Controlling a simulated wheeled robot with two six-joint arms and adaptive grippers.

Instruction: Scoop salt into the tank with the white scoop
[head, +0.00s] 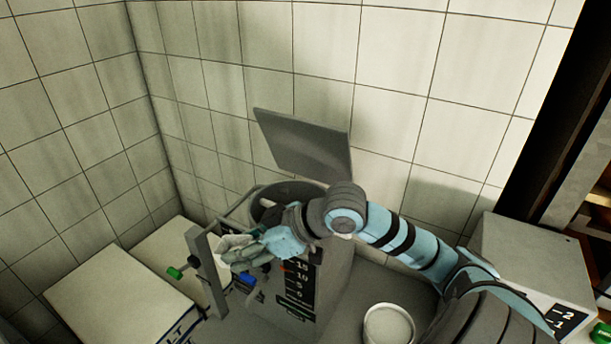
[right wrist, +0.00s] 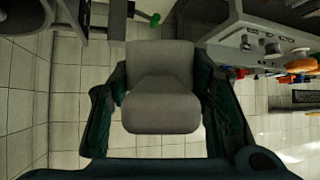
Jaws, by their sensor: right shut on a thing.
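My right gripper (head: 236,252) is shut on a pale grey-white thing, which looks like the white scoop. In the right wrist view the scoop (right wrist: 160,88) sits between the two dark fingers of the right gripper (right wrist: 160,105). What it holds inside cannot be told. The grey tank (head: 259,207) stands in the middle of the head view, with its round opening partly hidden behind my arm and its flat lid (head: 303,145) raised. The gripper is in front and left of the opening. A white-topped box (head: 115,290) with partly visible letters "LT" stands at the left. My left gripper is not in view.
A round white container (head: 388,326) is at the bottom right of centre. A grey numbered box (head: 530,262) stands at the right. Tiled walls close off the back and left.

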